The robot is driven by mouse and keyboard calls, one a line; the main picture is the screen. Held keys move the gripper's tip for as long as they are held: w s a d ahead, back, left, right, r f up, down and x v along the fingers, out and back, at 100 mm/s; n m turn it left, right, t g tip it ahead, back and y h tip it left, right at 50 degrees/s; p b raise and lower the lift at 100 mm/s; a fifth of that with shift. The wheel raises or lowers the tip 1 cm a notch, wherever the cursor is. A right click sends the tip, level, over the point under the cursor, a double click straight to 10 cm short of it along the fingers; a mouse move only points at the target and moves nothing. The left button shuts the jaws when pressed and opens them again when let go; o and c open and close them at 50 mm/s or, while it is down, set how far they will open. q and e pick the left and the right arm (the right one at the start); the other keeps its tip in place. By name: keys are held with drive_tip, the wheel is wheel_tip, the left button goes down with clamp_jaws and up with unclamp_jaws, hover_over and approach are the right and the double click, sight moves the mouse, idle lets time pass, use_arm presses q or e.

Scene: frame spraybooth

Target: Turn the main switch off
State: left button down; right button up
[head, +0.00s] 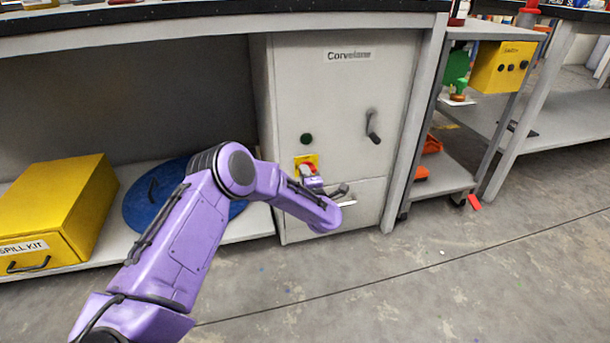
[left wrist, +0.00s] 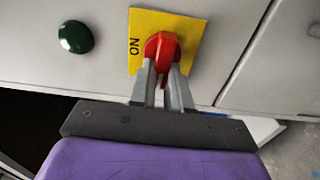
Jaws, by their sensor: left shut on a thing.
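The main switch is a red rotary knob (left wrist: 162,48) on a yellow plate (left wrist: 186,25) on the front of a grey cabinet (head: 341,90). The word ON shows on the plate in the left wrist view. In the head view the red knob (head: 308,169) is partly hidden by my gripper. My left gripper (left wrist: 162,68) is shut on the red knob, one finger on each side of it; it also shows in the head view (head: 310,177). My right gripper is not in view.
A dark green button (left wrist: 76,36) sits beside the plate. The cabinet has a dark lever handle (head: 373,127) and a lower drawer. A yellow spill kit box (head: 60,203) and a blue round object (head: 150,195) lie on the low shelf at left. The floor in front is open.

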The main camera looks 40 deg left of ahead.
use_arm(q)
drive_tip(key=shift+f, duration=0.1)
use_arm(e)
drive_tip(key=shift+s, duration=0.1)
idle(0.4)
use_arm(q)
drive_tip(key=c, duration=1.1)
unclamp_jaws()
drive_tip(key=shift+d, duration=0.15)
drive_tip(key=p+v, duration=0.4)
drive_tip(key=v, duration=0.6)
drive_tip(key=shift+s, duration=0.25)
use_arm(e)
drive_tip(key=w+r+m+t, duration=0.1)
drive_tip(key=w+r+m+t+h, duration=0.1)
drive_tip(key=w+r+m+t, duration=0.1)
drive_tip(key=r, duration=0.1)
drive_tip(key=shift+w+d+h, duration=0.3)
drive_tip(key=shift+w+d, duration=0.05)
